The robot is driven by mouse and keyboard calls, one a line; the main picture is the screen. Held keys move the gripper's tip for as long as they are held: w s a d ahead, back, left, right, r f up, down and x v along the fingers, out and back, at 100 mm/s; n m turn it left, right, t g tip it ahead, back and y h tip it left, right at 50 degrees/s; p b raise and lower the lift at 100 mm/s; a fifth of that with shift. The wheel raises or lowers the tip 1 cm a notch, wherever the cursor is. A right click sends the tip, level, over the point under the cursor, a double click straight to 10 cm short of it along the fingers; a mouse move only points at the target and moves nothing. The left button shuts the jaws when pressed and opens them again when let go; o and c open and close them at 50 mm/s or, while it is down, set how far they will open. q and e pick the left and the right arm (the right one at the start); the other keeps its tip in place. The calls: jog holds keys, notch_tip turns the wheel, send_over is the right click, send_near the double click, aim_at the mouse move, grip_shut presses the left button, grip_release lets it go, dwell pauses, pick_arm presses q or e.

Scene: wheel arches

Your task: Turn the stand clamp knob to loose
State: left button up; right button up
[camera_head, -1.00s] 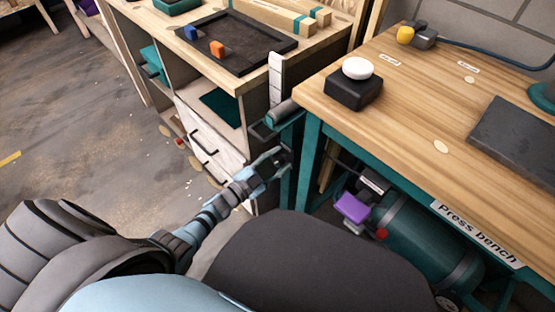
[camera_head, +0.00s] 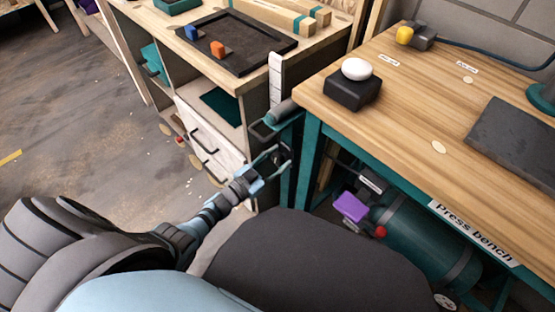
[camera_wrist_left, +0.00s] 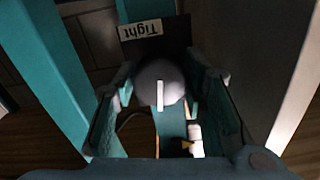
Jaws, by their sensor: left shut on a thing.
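The round grey clamp knob (camera_wrist_left: 160,82) sits between the fingers of my left gripper (camera_head: 280,161) in the left wrist view. A white line on its face runs upright in that picture. A label reading "Tight" (camera_wrist_left: 140,29), upside down here, lies just above it on a dark plate. My left gripper is shut on the knob, with a finger on each side. In the head view it is at the teal stand post (camera_head: 288,190) between the two benches, and the knob is hard to make out. My right gripper is out of view.
The press bench (camera_head: 430,140) stands to the right, with a teal tank (camera_head: 425,240) beneath. A wooden cabinet with drawers (camera_head: 210,145) stands behind and left of the gripper. A teal-ended grey cylinder (camera_head: 281,113) is above it. Floor at the left is mostly open.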

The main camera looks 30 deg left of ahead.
pick_arm(q)
jog(key=o, duration=1.2)
jog(key=v, duration=1.2)
